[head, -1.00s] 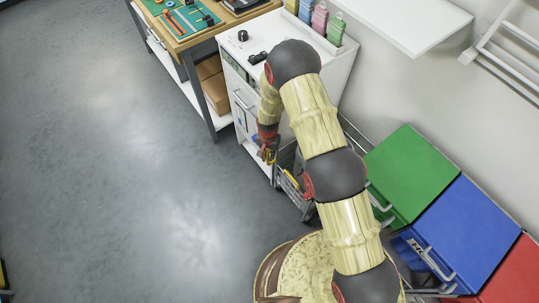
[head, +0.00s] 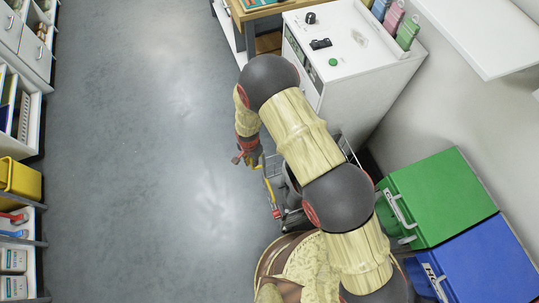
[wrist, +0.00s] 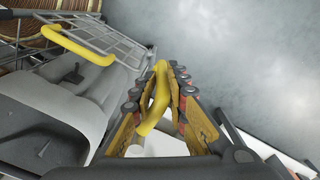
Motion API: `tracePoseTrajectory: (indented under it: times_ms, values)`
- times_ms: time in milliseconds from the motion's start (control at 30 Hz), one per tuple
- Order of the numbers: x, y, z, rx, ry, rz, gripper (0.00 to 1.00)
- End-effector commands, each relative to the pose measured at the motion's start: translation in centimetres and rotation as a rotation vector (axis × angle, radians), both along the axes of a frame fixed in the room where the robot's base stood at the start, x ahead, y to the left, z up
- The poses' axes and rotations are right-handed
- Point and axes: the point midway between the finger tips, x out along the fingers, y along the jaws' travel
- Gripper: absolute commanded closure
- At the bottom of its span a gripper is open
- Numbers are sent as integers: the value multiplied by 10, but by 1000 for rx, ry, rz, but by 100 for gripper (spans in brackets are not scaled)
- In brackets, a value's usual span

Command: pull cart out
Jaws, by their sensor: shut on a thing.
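The cart (head: 270,186) is a grey wire-frame cart with yellow grip parts. In the head view it stands beside the white cabinet, partly hidden behind my arm, its front end out on the floor. In the wrist view its wire frame (wrist: 112,42) and a yellow bar (wrist: 78,44) show at upper left. My gripper (head: 245,160) is at the cart's front end. In the wrist view my gripper (wrist: 166,80) is shut on a yellow handle (wrist: 154,103), which runs between the fingers. The cart's far part and wheels are hidden.
A white cabinet (head: 325,75) stands behind the cart. A green-lidded bin (head: 440,195) and a blue-lidded bin (head: 485,262) stand at right along the wall. Shelving with a yellow bin (head: 20,180) lines the left edge. The grey floor (head: 140,150) between is clear.

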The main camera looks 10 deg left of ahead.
Motion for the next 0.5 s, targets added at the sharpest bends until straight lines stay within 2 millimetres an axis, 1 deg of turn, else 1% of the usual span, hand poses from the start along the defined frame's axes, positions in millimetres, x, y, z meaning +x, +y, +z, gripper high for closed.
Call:
tracePoseTrajectory:
  times_ms: [33, 100, 300, 500]
  values:
    - [-1, 22, 6, 16, -16, 9, 100]
    - [-11, 37, 6, 18, -17, 8, 100]
    - [-37, 75, 6, 18, -16, 7, 100]
    - [-53, 100, 6, 20, -16, 3, 100]
